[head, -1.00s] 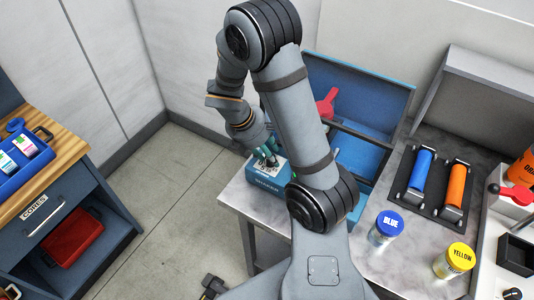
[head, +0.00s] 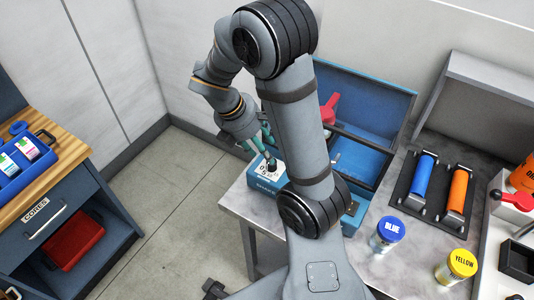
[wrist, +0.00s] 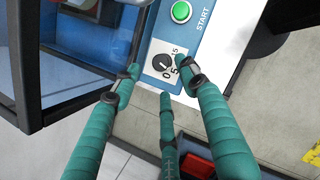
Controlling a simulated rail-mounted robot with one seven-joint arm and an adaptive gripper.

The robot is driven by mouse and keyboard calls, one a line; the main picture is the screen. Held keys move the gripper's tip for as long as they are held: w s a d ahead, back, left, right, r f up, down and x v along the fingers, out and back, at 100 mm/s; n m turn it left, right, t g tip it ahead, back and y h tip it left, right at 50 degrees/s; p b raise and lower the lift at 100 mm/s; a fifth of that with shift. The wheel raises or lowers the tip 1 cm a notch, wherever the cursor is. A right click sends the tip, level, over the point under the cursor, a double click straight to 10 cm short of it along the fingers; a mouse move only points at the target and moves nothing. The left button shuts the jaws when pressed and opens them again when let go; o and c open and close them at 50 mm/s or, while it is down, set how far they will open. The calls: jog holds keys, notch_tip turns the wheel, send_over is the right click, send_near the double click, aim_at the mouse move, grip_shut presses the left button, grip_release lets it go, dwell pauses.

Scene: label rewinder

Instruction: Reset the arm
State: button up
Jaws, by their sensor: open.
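My gripper (head: 262,150) is over the blue machine's control panel, with its green fingers spread apart and nothing between them. In the wrist view, the gripper (wrist: 162,82) frames a black dial (wrist: 162,62) on a white plate with numbers such as 0, 5 and 15. The green START button (wrist: 181,12) is beyond the dial. In the head view, the dial (head: 271,165) shows just below the fingertips. Whether a fingertip touches the dial I cannot tell. My arm hides part of the machine.
The blue machine's lid (head: 365,95) stands open behind my arm. A blue roller (head: 422,178), an orange roller (head: 459,188), a blue-lidded jar (head: 388,231) and a yellow-lidded jar (head: 457,265) are on the right. A wooden-topped cabinet (head: 62,165) is on the left, with open floor between.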

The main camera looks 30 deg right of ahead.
jog(key=shift+a+r, duration=0.2)
jog(key=shift+r, duration=0.4)
jog(key=shift+x, duration=3.55)
jog(key=shift+w+a, duration=0.1)
jog(key=shift+r, duration=0.1)
